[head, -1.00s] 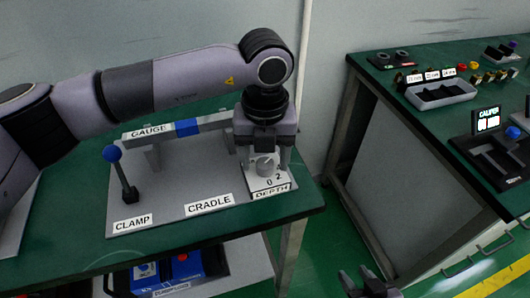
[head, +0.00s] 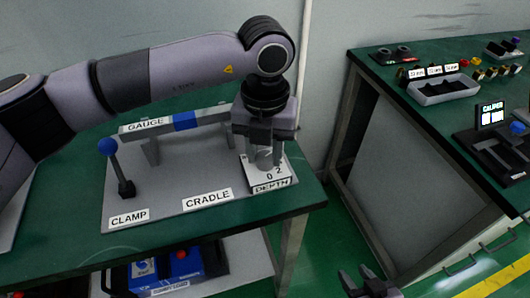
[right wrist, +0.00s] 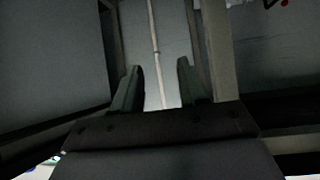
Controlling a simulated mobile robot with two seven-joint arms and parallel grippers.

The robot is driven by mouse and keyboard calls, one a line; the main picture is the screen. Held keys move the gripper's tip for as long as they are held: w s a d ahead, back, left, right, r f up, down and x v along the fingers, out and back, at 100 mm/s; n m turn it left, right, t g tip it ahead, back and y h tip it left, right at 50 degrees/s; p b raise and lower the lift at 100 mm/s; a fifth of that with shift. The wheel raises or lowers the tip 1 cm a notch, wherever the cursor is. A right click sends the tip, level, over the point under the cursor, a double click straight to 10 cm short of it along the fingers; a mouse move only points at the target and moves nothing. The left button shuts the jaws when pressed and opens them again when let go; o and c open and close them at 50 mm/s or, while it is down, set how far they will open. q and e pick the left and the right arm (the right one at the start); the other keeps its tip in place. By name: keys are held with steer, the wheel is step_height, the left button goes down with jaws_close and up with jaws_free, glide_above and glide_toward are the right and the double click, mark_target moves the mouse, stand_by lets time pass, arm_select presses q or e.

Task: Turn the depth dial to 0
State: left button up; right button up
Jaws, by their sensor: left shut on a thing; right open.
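The depth dial (head: 264,160) is a grey knob on a white plate marked DEPTH (head: 271,187), at the right end of the grey fixture board in the head view. The digits 0 and 2 show on the plate in front of the knob; other marks are hidden. My left gripper (head: 264,158) points down over the dial and is shut on it, its fingers covering much of the knob. The dial's exact setting cannot be read. My right gripper (head: 367,285) is open and empty at the bottom edge, low by the floor; its fingers also show in the right wrist view (right wrist: 161,90).
The fixture board also holds a blue-knobbed CLAMP lever (head: 109,148), a CRADLE label (head: 207,199) and a GAUGE bar (head: 186,121). A shelf below holds a blue box (head: 180,265). A second green table (head: 450,100) with a grey tray and caliper display stands right.

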arm_select(q)
steer(key=m+b, duration=0.3)
steer(key=m, duration=0.1)
steer(key=shift+f, duration=0.1)
steer(key=shift+m+b, duration=0.8)
steer(key=shift+m, duration=0.3)
steer(key=shift+m+b, duration=0.45)
steer(key=shift+m, duration=0.45)
steer(key=m+b, duration=0.1)
steer(key=m, duration=0.1)
steer(key=shift+m, duration=0.4)
steer(key=m+b, duration=0.1)
steer(key=m, duration=0.2)
steer(key=shift+m, duration=0.3)
steer(key=m, duration=0.3)
steer(key=shift+r+m, duration=0.2)
steer(key=shift+m, duration=2.4)
